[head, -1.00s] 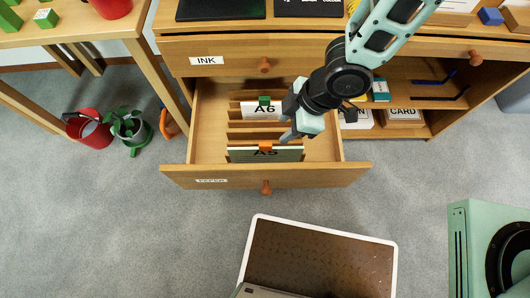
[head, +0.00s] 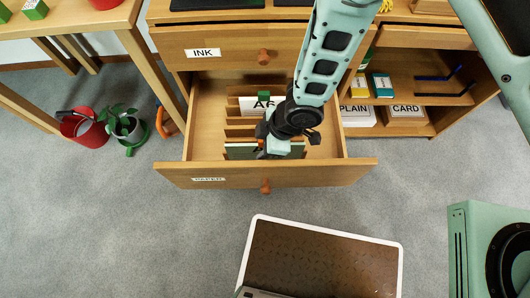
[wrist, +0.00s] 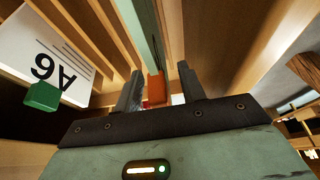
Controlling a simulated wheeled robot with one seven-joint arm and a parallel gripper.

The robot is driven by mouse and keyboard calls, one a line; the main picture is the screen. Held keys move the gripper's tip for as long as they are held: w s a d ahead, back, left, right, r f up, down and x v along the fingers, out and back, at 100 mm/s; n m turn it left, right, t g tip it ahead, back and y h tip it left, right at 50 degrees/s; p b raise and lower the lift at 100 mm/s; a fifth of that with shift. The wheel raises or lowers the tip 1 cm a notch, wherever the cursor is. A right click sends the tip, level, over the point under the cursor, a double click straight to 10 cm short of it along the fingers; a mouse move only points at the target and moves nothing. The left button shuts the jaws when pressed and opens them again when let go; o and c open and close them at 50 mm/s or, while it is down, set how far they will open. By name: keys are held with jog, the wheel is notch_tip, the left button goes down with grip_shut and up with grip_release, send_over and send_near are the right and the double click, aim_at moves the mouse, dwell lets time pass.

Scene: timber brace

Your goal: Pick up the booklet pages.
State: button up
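The open drawer (head: 205,120) labelled PAPER holds upright paper packs between wooden dividers. A white A6 pack (head: 250,104) with a green tab stands toward the back; it also shows at the left of the wrist view (wrist: 50,60). A dark green-edged pack (head: 240,152) stands at the front, its A5 label now hidden behind my gripper. My gripper (head: 266,148) is low over this front pack. In the wrist view, the two fingers (wrist: 160,88) stand apart, with the pack's orange tab (wrist: 156,90) and thin edge (wrist: 146,30) seen between them. Contact cannot be told.
The INK drawer (head: 230,54) above is closed. Shelves with PLAIN (head: 358,112) and CARD (head: 405,112) stacks are at right. A brown-topped, white-rimmed surface (head: 320,262) lies in front.

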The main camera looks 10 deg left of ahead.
jog(key=shift+a+f, duration=0.1)
jog(key=shift+f, duration=0.25)
grip_shut()
